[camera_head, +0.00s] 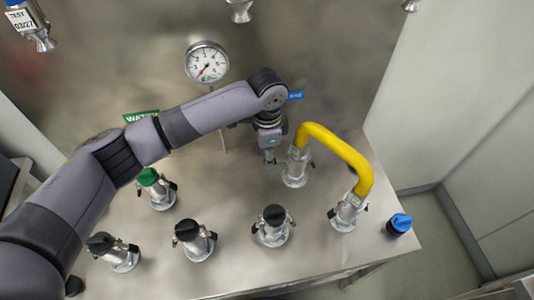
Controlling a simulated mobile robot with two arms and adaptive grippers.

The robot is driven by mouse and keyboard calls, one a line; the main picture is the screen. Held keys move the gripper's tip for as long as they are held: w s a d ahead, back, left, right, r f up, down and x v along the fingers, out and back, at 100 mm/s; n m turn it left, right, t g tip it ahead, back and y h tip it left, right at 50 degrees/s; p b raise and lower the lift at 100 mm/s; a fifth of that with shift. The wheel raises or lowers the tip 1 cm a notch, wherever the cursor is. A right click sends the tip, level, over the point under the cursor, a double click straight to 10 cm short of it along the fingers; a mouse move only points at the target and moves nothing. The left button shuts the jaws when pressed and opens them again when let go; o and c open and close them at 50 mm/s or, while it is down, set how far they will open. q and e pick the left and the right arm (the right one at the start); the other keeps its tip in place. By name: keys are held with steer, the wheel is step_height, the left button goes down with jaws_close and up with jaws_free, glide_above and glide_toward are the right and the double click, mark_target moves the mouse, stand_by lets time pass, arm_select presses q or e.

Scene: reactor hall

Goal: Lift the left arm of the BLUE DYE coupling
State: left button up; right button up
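A blue label (296,95), mostly hidden behind my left arm and too small to read, is on the steel panel. Below it and slightly right stands a metal coupling (296,170) with one end of a yellow hose (340,148) in its top. I take this as the BLUE DYE coupling; its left arm is not clearly visible. My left gripper (269,158) points down just left of this coupling, close to its side. I cannot tell whether they touch, or whether the fingers are open. My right gripper is not in view.
The hose's other end is in a front right coupling (346,212). A blue cap (399,223) lies at the table's right edge. Black-capped couplings (273,226) line the front. A green-capped coupling (157,190) is at left. A pressure gauge (207,63) stands behind my arm.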

arm_select(q)
steer(key=shift+f, duration=0.4)
steer(key=shift+c, duration=0.2)
jaws_close()
